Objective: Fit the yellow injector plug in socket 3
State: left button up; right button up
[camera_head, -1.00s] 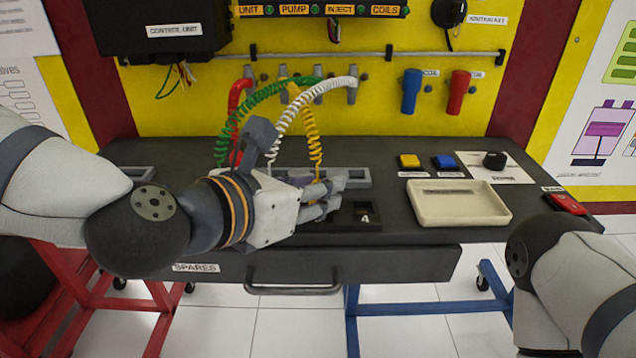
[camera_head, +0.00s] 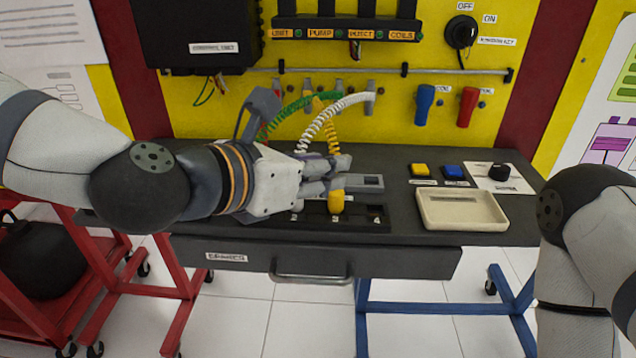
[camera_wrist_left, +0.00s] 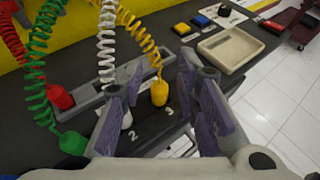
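The yellow injector plug (camera_head: 337,202) stands upright on the dark socket strip (camera_head: 362,225), directly behind the label 3, with its coiled yellow cord rising from it. In the left wrist view the yellow plug (camera_wrist_left: 159,92) shows between the spread fingers. How deep it sits is hidden. My left gripper (camera_head: 338,174) is open, its fingers just above and behind the plug in the head view. In the wrist view its purple-padded fingers (camera_wrist_left: 160,108) stand apart, with no clear contact on the plug. My right gripper is out of view; only my right arm shows.
A white plug (camera_wrist_left: 127,118) stands near label 2, partly behind a finger. A green plug (camera_wrist_left: 72,142) and red plug (camera_wrist_left: 60,97) are to the left. A grey holder rail (camera_head: 362,183) lies behind. A beige tray (camera_head: 462,210) is at right, with yellow (camera_head: 420,170) and blue buttons (camera_head: 453,171).

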pick_arm(q)
jog(key=shift+r, duration=0.4)
jog(key=o, duration=0.5)
jog(key=shift+o, duration=0.2)
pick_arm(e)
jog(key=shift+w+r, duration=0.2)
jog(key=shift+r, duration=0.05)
pick_arm(q)
jog(key=shift+r, duration=0.1)
